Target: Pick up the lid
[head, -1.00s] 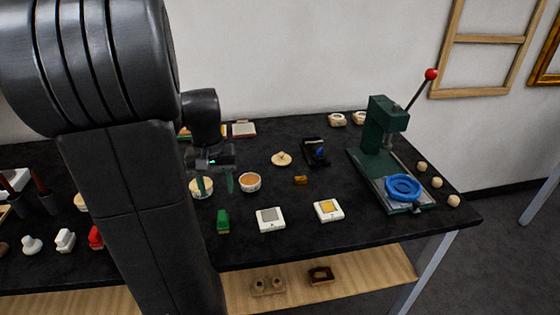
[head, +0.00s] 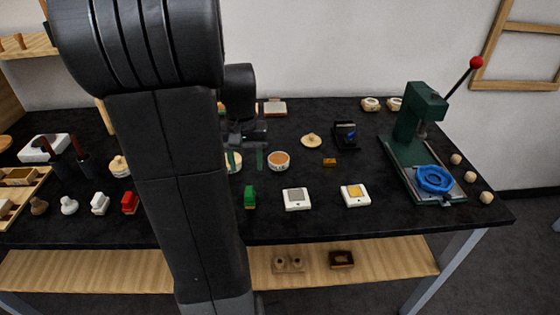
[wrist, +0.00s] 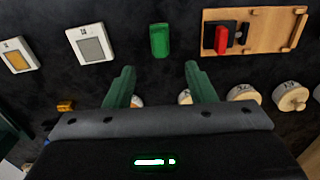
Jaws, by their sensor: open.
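A cream lid with a small knob (head: 311,141) lies on the black table, behind and to the right of an open round pot (head: 279,160) with an orange-brown inside. My gripper (head: 244,166) is open, with its two green fingers to the left of that pot and of the lid. Another pale round pot (head: 236,160) is partly hidden behind the fingers. In the wrist view my gripper (wrist: 160,75) shows empty between its fingers. The loose lid cannot be made out there. My gripper body hides much of that area.
A green block (head: 250,196) and two white square pads (head: 297,199) (head: 355,195) stand near the front edge. A dark stand (head: 345,135) and an amber block (head: 329,162) are near the lid. A green lever press (head: 415,140) stands at right.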

